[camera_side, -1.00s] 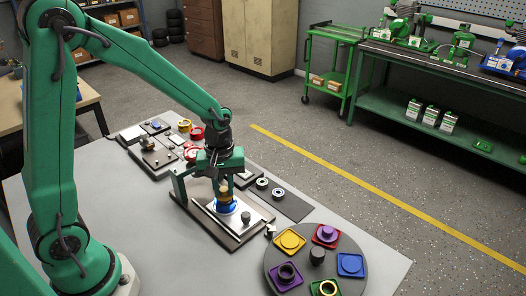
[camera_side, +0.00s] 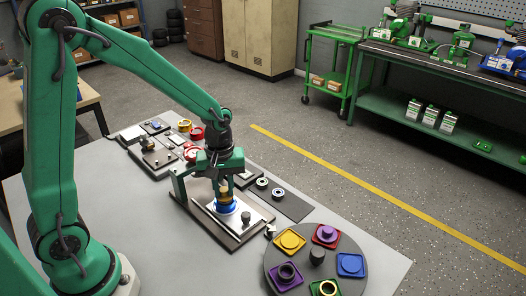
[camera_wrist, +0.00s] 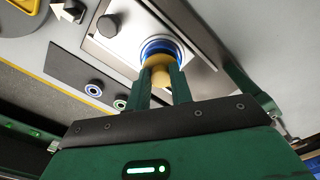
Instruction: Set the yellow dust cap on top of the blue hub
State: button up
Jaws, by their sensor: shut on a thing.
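The blue hub (camera_side: 225,207) stands on a light metal plate in the middle of the bench. It also shows in the wrist view (camera_wrist: 161,46) as blue rings. My gripper (camera_side: 223,190) points down over the hub. It is shut on the yellow dust cap (camera_wrist: 160,74), which sits between the two green fingers. In the wrist view the cap overlaps the near side of the hub. In the side view the cap is right at the hub's top; whether it touches the hub I cannot tell.
A black knob (camera_side: 246,217) stands on the plate beside the hub. A round turntable (camera_side: 318,276) with coloured parts is at the front right. A dark mat (camera_side: 290,205) with two bearing-like rings lies to the right. Bare bench is at the front left.

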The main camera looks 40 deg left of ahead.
jog(key=shift+f, duration=0.5)
dwell(1.3)
jog(key=o, duration=1)
jog(key=shift+r, duration=0.2)
jog(key=shift+r, duration=3.35)
